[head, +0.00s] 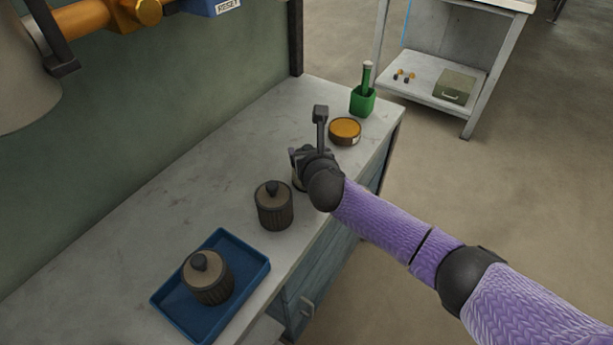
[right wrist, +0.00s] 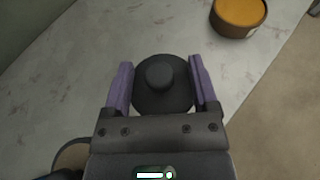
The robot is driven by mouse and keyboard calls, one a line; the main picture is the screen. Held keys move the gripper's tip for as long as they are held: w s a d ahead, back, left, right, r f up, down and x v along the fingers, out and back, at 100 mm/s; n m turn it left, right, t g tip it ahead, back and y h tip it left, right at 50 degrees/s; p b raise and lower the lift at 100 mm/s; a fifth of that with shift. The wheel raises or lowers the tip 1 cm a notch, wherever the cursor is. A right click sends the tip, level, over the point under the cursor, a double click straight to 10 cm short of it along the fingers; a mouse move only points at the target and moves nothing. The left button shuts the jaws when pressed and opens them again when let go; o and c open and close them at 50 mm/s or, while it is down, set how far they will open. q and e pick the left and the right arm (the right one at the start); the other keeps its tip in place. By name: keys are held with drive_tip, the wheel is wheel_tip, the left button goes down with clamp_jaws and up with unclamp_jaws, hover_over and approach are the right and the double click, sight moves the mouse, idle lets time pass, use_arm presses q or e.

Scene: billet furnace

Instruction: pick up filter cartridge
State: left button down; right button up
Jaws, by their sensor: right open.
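A dark round piece with a knob on top (right wrist: 163,82) stands on the bench between the fingers of my right gripper (right wrist: 160,85). It looks like a filter cartridge, and its top is darker than the others'. The fingers are open on either side, with narrow gaps. In the head view my right gripper (head: 305,160) hides most of it. A ribbed dark cartridge with a tan top and knob (head: 274,207) stands on the bench nearer me. A similar cartridge (head: 208,279) stands in the blue tray (head: 256,275). My left gripper is not in view.
An orange-topped round tin (head: 345,130) and a green holder with an upright handle (head: 362,100) stand beyond my right gripper. The grey bench (head: 170,215) is clear toward the wall. A shelf cart (head: 425,80) stands apart at the back right.

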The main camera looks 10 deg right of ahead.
drive_tip(key=shift+r, duration=0.1)
clamp_jaws()
idle(0.4)
idle(0.9)
